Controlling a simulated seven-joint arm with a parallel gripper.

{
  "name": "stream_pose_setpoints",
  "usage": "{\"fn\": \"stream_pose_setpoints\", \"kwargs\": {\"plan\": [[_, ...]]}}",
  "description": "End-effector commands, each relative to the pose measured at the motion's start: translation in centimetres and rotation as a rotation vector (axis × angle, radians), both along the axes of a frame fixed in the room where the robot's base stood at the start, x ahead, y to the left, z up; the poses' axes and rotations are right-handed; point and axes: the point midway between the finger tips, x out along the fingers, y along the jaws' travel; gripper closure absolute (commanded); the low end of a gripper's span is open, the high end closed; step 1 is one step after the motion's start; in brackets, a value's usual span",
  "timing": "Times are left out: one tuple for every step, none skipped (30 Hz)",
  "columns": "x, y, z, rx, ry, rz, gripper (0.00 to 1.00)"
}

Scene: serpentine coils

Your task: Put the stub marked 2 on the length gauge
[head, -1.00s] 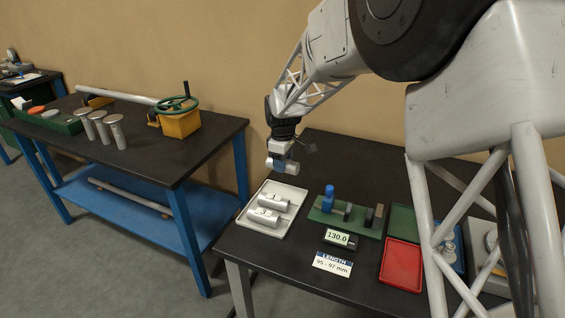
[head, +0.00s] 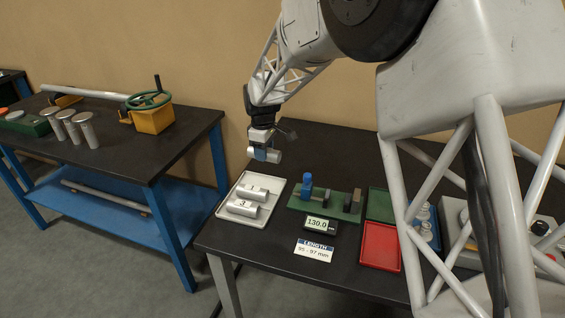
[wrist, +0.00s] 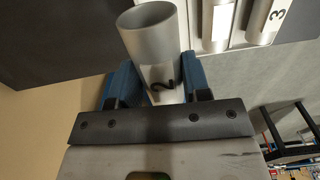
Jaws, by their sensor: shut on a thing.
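My gripper (head: 264,154) is shut on the stub marked 2 (head: 276,156), a plain grey metal cylinder, held in the air above the back of the light tray. In the wrist view the stub (wrist: 152,38) sits between the blue fingers of my gripper (wrist: 158,80), its open hollow end pointing away and the 2 showing near the fingers. The length gauge (head: 296,203) is a green base with a blue post at its left end and dark blocks along it. It stands right of the tray and below my gripper's height. Its display (head: 317,225) reads 130.0.
The tray (head: 228,213) holds stubs marked 1 (head: 253,193) and 3 (head: 242,208). A card reading 95 - 97 mm (head: 313,250) lies before the gauge. A green tray (head: 380,205) and a red tray (head: 380,247) lie to its right. My arm hides part of the right side.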

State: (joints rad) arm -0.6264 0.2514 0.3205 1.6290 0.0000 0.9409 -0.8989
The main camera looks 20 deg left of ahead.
Motion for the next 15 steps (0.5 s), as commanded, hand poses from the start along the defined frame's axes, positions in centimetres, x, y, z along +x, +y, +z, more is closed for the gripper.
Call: {"fn": "stream_pose_setpoints", "kwargs": {"plan": [[0.5, -0.7, 0.2, 0.001, -0.001, -0.019, 0.86], [0.8, -1.0, 0.2, 0.0, -0.001, -0.033, 0.86], [1.2, -1.6, 0.4, 0.0, -0.001, -0.055, 0.86], [1.6, -2.1, 0.4, 0.0, 0.0, -0.072, 0.86], [2.0, -2.7, 0.6, 0.0, 0.0, -0.091, 0.86], [2.5, -3.5, 0.7, 0.0, 0.0, -0.118, 0.86], [3.0, -4.1, 0.8, 0.0, 0.0, -0.139, 0.86], [3.4, -4.8, 0.9, 0.0, -0.001, -0.163, 0.86], [4.0, -5.7, 1.1, 0.001, -0.001, -0.194, 0.86], [4.5, -6.4, 1.3, 0.001, -0.001, -0.219, 0.86], [5.0, -7.2, 1.4, 0.001, -0.001, -0.244, 0.86], [5.6, -8.1, 1.6, 0.001, -0.001, -0.278, 0.86], [6.0, -8.9, 1.7, 0.001, -0.002, -0.302, 0.86], [6.5, -9.7, 1.9, 0.002, -0.002, -0.329, 0.86], [7.0, -10.7, 2.0, 0.002, -0.002, -0.362, 0.86]]}}
